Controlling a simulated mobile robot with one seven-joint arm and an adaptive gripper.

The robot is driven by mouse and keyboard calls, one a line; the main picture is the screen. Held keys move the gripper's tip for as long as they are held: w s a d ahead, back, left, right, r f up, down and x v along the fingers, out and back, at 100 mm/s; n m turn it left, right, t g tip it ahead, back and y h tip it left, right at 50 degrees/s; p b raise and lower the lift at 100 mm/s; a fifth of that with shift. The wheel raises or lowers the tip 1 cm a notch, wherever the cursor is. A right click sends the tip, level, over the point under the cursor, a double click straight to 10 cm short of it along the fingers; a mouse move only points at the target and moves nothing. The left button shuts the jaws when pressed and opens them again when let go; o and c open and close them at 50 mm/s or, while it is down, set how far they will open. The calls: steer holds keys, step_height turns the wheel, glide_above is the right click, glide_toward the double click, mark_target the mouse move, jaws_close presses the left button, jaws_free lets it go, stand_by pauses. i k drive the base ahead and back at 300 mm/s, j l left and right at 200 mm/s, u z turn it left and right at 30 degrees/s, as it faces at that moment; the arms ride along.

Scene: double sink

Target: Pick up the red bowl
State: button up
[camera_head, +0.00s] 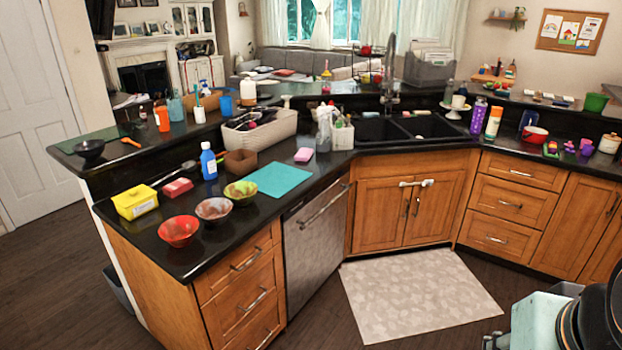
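The red bowl (178,231) stands upright on the black counter near its front left corner, with its inside facing up. It looks empty. A greyish-pink bowl (214,209) and a yellow-green bowl (241,192) stand in a row behind it to the right. Part of my arm shows at the bottom right, far from the red bowl. A small dark piece at its lower left (493,341) may be part of my gripper, but it is cut off by the frame edge. I cannot make out its fingers or whether it holds anything.
A yellow tub (135,202), a red sponge-like block (178,187) and a blue bottle (208,161) stand behind the red bowl. A teal mat (278,179) lies to the right. Drawers and a dishwasher (316,245) are below. A light rug (420,290) lies on open floor.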

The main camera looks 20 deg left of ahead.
mark_target(180, 231)
steer(key=u, duration=1.65)
